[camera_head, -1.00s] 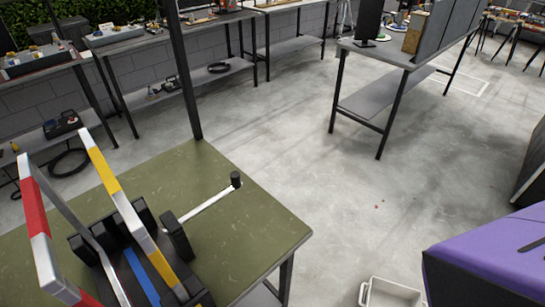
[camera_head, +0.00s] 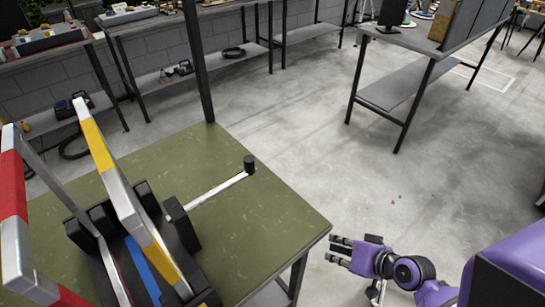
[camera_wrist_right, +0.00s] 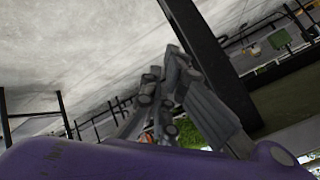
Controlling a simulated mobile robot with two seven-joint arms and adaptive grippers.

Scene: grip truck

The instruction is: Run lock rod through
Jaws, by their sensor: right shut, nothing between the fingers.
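The lock rod (camera_head: 217,192) is a thin white rod with a black knob (camera_head: 249,165) at its far end. It sticks out to the right from a black block (camera_head: 183,224) on the rack, above the green tabletop. The rack holds upright frames, one yellow and white (camera_head: 112,180), one red and white (camera_head: 14,210). My right gripper (camera_head: 334,250) is off the table's right edge, apart from the rod and knob, shut and empty. Its fingers also show dark and blurred in the right wrist view (camera_wrist_right: 150,95). My left gripper is not in view.
The green table (camera_head: 275,215) has free room right of the rod. A dark post (camera_head: 197,60) rises at its far corner. A blue bar (camera_head: 145,270) lies between the frames. Grey workbenches (camera_head: 410,65) stand behind. The floor between is clear.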

